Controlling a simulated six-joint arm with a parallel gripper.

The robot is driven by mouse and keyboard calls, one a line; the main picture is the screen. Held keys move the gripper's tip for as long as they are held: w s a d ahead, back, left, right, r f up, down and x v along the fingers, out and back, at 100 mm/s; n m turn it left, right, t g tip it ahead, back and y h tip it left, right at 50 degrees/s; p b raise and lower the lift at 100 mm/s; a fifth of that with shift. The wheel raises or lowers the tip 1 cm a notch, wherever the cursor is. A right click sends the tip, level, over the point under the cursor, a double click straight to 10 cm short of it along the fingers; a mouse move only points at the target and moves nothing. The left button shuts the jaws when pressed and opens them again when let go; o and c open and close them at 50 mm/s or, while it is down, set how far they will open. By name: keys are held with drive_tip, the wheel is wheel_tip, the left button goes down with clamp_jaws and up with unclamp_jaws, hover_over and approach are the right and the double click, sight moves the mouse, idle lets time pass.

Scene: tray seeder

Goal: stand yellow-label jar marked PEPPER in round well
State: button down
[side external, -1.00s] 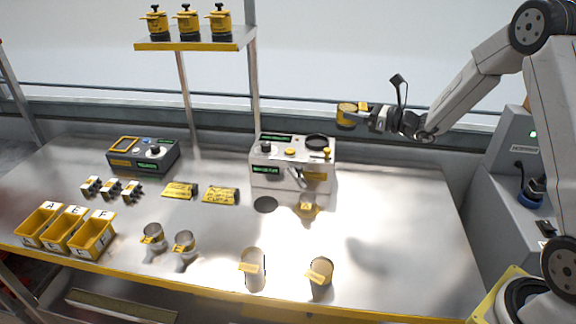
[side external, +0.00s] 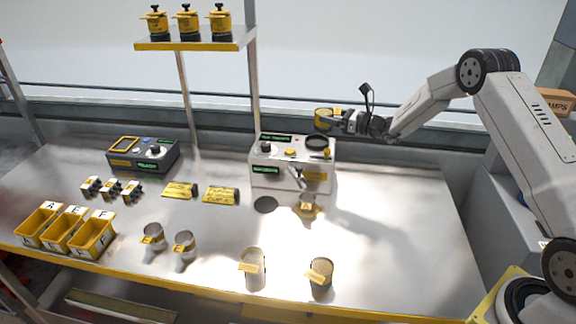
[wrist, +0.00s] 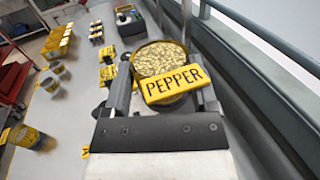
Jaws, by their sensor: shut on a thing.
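The yellow-label jar marked PEPPER (wrist: 161,58) is full of pale seeds or grains and its label faces the wrist camera. My gripper (side external: 338,120) is shut on this jar (side external: 324,117), one finger on each side, and holds it in the air. In the side view the jar appears just above the back right of the white seeder machine (side external: 262,179). A dark round well (side external: 317,142) shows on the machine's top, right side, just below the jar in the picture. The well cannot be made out in the wrist view. The height gap between jar and well is hard to judge.
A small yellow-collared piece (side external: 307,207) and a dark disc (side external: 265,205) lie before the machine. Two jars (side external: 321,278) stand near the front edge. Yellow bins (side external: 92,240), cups (side external: 185,248) and a dark control box (side external: 145,154) stand left. A post (side external: 252,90) rises behind the machine.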

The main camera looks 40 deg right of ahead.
sight(324, 131)
drive_tip(key=shift+w+d+f, duration=0.15)
drive_tip(key=shift+w+f, duration=0.55)
drive_tip(key=shift+f, duration=0.1)
drive_tip(key=shift+w+d+f, duration=0.1)
drive_tip(key=shift+w+f, duration=0.55)
drive_tip(key=shift+f, duration=0.1)
drive_tip(key=shift+w+f, duration=0.25)
drive_tip(key=shift+f, duration=1.6)
unclamp_jaws()
drive_tip(key=shift+f, duration=0.15)
drive_tip(key=shift+s+d, duration=0.1)
